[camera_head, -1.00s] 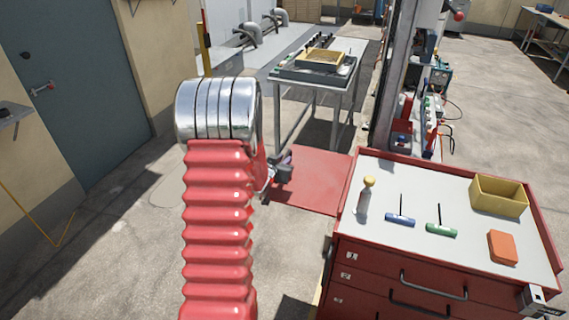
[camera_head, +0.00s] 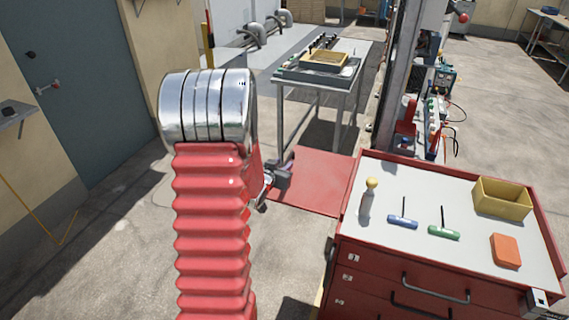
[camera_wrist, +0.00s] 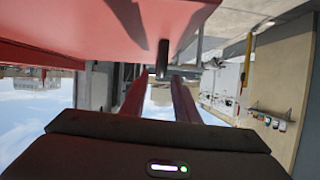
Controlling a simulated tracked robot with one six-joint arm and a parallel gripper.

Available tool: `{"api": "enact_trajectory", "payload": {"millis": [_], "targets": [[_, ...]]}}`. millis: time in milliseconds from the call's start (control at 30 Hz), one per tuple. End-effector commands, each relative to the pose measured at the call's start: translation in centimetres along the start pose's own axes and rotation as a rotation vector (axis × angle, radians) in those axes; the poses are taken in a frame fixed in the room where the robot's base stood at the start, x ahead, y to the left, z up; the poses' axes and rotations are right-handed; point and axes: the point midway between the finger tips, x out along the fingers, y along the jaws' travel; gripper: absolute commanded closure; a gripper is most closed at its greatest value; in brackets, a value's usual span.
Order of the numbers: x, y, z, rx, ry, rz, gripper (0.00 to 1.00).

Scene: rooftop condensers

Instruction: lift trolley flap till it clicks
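The red trolley (camera_head: 400,275) stands at right in the head view, with its red flap (camera_head: 318,180) sticking out from its left side. The flap looks raised near level; its exact tilt is hard to tell. My gripper (camera_head: 272,182) is at the flap's outer left edge, partly hidden behind my arm. In the wrist view the red flap surface (camera_wrist: 80,25) fills the top. My two red fingers (camera_wrist: 160,85) stand apart below it, with background showing between them. A dark peg (camera_wrist: 162,58) shows just past the tips. Contact with the flap cannot be told.
A workbench (camera_head: 320,72) stands behind the flap.

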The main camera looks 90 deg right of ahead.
Motion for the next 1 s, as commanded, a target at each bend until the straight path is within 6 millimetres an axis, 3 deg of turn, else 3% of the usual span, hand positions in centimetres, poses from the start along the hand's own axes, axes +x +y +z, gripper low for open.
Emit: {"api": "enact_trajectory", "payload": {"millis": [600, 1000], "targets": [[-8.1, -0.3, 0.0, 0.000, 0.001, -0.003, 0.72], [-9.1, -0.3, 0.1, -0.001, 0.001, -0.002, 0.72]]}}
